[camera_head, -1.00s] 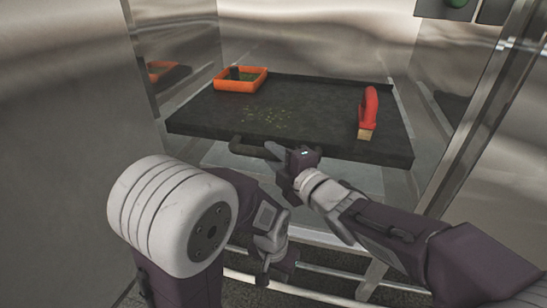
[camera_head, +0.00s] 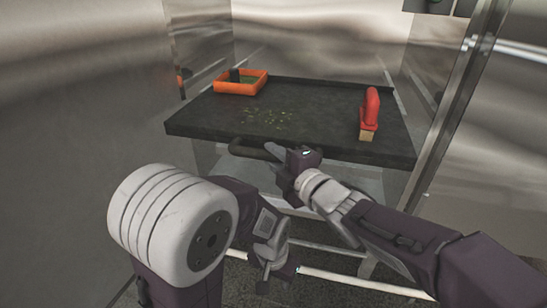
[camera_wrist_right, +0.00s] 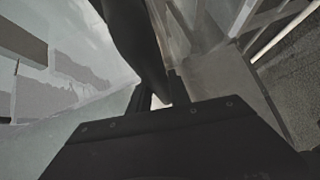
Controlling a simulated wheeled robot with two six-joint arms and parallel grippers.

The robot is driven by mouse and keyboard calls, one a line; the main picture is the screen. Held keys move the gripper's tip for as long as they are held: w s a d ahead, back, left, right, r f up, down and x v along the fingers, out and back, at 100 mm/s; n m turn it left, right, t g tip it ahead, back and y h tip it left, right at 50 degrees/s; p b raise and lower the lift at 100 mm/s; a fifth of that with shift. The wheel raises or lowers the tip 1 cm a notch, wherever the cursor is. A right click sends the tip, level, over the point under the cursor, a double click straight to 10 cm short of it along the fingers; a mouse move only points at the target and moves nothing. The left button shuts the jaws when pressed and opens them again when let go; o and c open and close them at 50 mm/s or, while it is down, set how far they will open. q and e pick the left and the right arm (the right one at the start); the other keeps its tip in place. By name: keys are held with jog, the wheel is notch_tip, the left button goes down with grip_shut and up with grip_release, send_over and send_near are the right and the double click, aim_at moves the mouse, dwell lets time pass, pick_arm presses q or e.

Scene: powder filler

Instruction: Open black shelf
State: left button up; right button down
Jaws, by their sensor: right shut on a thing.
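The black shelf (camera_head: 310,123) is a flat dark tray in a metal cabinet, with a bar handle (camera_head: 252,151) on its front edge. My right gripper (camera_head: 282,157) is shut on the handle near its right end. In the right wrist view the dark handle (camera_wrist_right: 130,35) runs down to the gripper fingers (camera_wrist_right: 160,98). My left gripper (camera_head: 272,278) hangs low in front of the cabinet, away from the shelf; its jaw opening is too small to read.
On the shelf are an orange tray (camera_head: 241,82) at the back left, a red-handled brush (camera_head: 370,112) at the right, and scattered yellowish-green powder (camera_head: 266,118). Metal walls flank the shelf. A metal post (camera_head: 445,130) stands close to its right.

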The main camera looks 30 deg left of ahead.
jog(key=shift+s+f, duration=0.1)
jog(key=shift+s, duration=0.1)
dwell(0.3)
jog(key=c, duration=1.2)
grip_release()
jog(key=shift+d, duration=0.1)
jog(key=p+v, duration=0.1)
jog(key=v, duration=0.8)
jog(key=shift+p, duration=0.3)
